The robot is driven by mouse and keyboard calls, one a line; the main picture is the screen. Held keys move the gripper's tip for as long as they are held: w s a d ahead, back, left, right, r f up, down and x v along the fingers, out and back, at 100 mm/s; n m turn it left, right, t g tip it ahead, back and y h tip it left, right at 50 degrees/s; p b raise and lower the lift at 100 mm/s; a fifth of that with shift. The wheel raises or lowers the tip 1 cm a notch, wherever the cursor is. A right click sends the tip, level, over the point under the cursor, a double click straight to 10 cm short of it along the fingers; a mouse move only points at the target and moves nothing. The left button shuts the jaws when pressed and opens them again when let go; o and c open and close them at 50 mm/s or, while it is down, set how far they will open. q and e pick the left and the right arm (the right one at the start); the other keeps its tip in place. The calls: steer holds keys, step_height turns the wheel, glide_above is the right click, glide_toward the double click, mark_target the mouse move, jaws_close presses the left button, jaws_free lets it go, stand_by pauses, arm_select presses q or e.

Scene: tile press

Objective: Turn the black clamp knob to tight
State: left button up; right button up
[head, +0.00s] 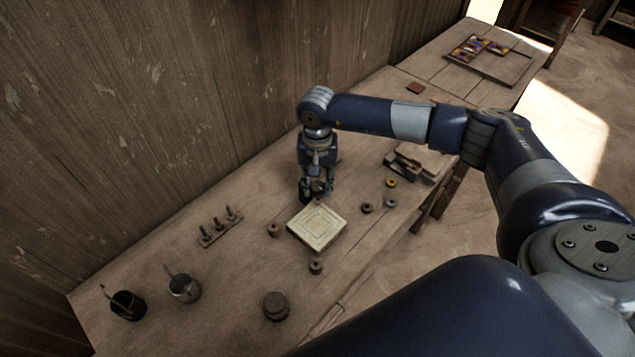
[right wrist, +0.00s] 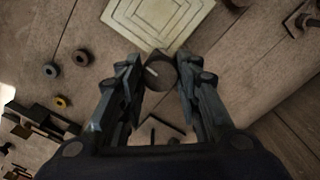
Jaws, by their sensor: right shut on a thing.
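The clamp knob (right wrist: 162,72) is a dark round piece with a short pale slanted mark on top, seen in the right wrist view. It sits at a corner of the pale square tile (right wrist: 150,22), which has nested square lines. My right gripper (right wrist: 160,80) points down and is shut on the knob, one finger on each side. In the head view my right gripper (head: 318,190) stands at the tile's far corner and mostly hides the knob. The tile (head: 318,227) lies flat on the bench. My left gripper is not in view.
Brown round pieces stand beside the tile, at its left (head: 274,229) and near side (head: 316,266). Small rings (head: 391,183) lie to the right. A peg rack (head: 220,227), a dark cup (head: 127,305) and a grey cup (head: 184,288) stand left. The wooden wall runs close behind.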

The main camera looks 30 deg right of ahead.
steer(key=shift+f+m+b, duration=0.25)
steer(key=shift+m+b, duration=0.35)
steer(key=shift+b, duration=0.1)
steer(key=m+b, duration=1)
steer(key=shift+m, duration=0.4)
steer(key=m+b, duration=0.3)
steer(key=m, duration=0.1)
steer(key=shift+r+m, duration=0.1)
steer(key=shift+m, duration=0.2)
steer(key=m+b, duration=0.2)
steer(key=m, duration=0.2)
steer(key=shift+r+m, duration=0.1)
steer(key=shift+m, duration=0.2)
steer(key=m+b, duration=0.1)
steer(key=m, duration=0.3)
steer(key=m+b, duration=0.1)
steer(key=m, duration=0.4)
steer(key=shift+r, duration=0.1)
steer(key=m+b, duration=0.1)
steer(key=m, duration=0.4)
steer(key=shift+w, duration=0.1)
